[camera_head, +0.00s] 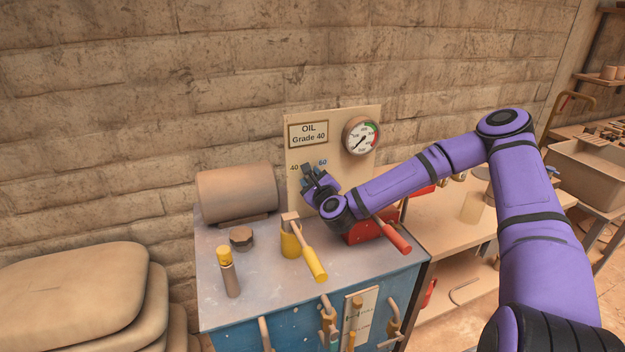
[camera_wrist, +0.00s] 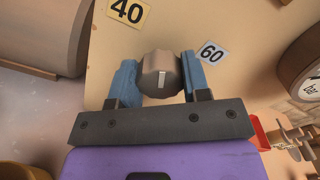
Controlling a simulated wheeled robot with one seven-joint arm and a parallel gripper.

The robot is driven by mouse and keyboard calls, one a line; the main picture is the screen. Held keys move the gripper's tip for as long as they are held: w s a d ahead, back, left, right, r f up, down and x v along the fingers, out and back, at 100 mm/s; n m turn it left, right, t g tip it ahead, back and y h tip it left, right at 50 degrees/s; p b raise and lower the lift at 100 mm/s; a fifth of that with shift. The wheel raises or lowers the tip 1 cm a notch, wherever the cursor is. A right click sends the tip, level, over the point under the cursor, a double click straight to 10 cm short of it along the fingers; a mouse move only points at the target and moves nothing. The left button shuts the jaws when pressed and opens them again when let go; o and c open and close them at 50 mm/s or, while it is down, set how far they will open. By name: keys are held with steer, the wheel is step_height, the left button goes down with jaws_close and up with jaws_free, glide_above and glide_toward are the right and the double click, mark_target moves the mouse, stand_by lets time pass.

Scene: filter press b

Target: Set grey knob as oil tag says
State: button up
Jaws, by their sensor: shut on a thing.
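The oil tag (camera_head: 308,133) on the upright panel reads "OIL Grade 40". The grey knob (camera_wrist: 161,75) shows in the wrist view between the two blue fingers, with a white mark on its face. My gripper (camera_wrist: 158,80) is shut on it; in the head view my gripper (camera_head: 310,176) is at the panel and hides the knob. A yellow "40" label (camera_wrist: 128,11) is above and left of the knob. A white "60" label (camera_wrist: 210,53) is to its right. The white mark runs nearly straight up and down in the wrist view, between the labels.
A round gauge (camera_head: 361,137) is on the panel, right of the tag. Sacks (camera_head: 70,290) are at left.

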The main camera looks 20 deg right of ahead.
steer(key=n, duration=0.3)
steer(key=shift+n, duration=2.1)
steer(key=shift+f, duration=0.1)
steer(key=o, duration=0.9)
steer(key=shift+o, duration=0.2)
steer(key=s, duration=1)
steer(key=shift+s+d, duration=0.3)
steer(key=shift+s, duration=0.1)
